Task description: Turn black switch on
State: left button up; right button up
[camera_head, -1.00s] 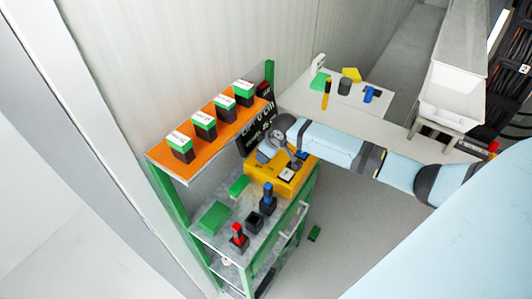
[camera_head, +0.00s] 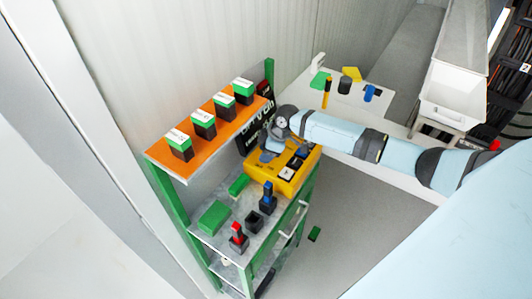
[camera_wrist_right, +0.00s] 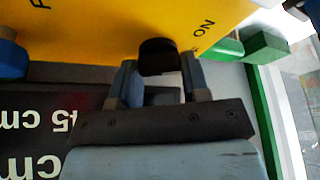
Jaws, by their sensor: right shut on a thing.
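The yellow box (camera_head: 287,184) sits on the far end of the grey shelf top. In the right wrist view its yellow face (camera_wrist_right: 120,25) fills the top, with "ON" lettering beside the black switch (camera_wrist_right: 158,56). My right gripper (camera_wrist_right: 160,77) has one finger on each side of the black switch and is shut on it. In the head view my right gripper (camera_head: 268,152) is at the box's upper left corner and hides the switch. My left gripper is not in view.
A black sign (camera_head: 257,128) stands close behind my gripper. Green-topped black blocks (camera_head: 204,124) stand on the orange shelf (camera_head: 160,155). A blue-topped piece (camera_head: 267,194) and a red-topped piece (camera_head: 238,236) stand nearer. A white table (camera_head: 302,102) lies beyond.

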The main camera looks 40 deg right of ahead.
jog(key=shift+f+n, duration=0.1)
jog(key=shift+n, duration=0.5)
jog(key=shift+n+g+b, duration=0.3)
jog(key=shift+n+b, duration=0.05)
jog(key=shift+n, duration=0.05)
jog(key=n+g+y+b, duration=0.1)
jog(key=n, duration=0.2)
jog(key=shift+w+b, duration=0.1)
jog(key=shift+b, duration=0.25)
jog(key=shift+n+g, duration=0.3)
jog(key=shift+n, duration=0.1)
jog(key=o, duration=0.8)
jog(key=shift+o, duration=0.6)
